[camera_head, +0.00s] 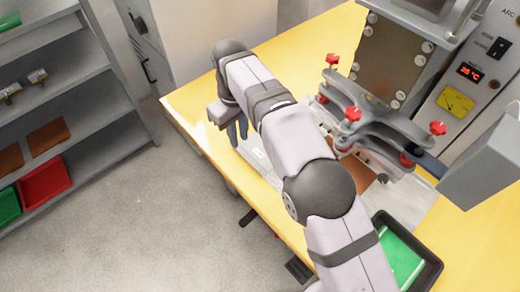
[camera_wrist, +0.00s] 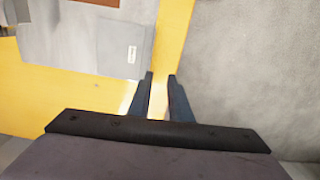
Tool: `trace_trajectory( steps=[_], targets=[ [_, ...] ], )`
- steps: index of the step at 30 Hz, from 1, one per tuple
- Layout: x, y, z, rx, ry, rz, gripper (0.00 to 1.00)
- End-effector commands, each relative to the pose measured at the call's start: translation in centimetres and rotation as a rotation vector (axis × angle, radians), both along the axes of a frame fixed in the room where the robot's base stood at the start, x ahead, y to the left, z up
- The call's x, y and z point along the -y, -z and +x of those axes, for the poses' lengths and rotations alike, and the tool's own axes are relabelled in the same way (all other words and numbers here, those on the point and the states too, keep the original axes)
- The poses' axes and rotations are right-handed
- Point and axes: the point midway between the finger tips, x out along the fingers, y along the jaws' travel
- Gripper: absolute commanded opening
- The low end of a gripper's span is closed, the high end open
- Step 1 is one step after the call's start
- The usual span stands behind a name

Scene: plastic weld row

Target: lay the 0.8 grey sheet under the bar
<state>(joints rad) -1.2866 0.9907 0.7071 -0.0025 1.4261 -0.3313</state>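A grey sheet (camera_wrist: 115,47) with a small white label lies flat in the wrist view, over a larger light grey surface (camera_wrist: 55,40). In the head view a pale flat piece (camera_head: 258,152) shows beside my arm, partly hidden by it. My gripper (camera_wrist: 161,78) is above the table's front edge, to the right of the labelled sheet in the wrist view. Its two fingers are apart with nothing between them. In the head view my gripper (camera_head: 238,131) is at the left part of the table. The bar (camera_head: 380,118) with red knobs spans the machine's front.
The yellow table (camera_head: 190,100) has free room at its left end. A black tray (camera_head: 432,272) with a green sheet (camera_head: 400,255) stands at the lower right. A brown piece (camera_head: 360,175) lies near the bar. A shelf (camera_head: 85,65) with bins stands left, across the floor.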

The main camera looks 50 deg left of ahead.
Motion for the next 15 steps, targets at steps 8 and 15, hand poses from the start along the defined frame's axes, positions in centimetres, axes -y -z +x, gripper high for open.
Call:
trace_trajectory(
  steps=[8, 15],
  targets=[
    [3.9, 4.2, -1.2, 0.072, -0.147, -0.122, 0.18],
    [2.8, 6.8, 0.8, 0.159, -0.384, -0.078, 0.18]
  ],
)
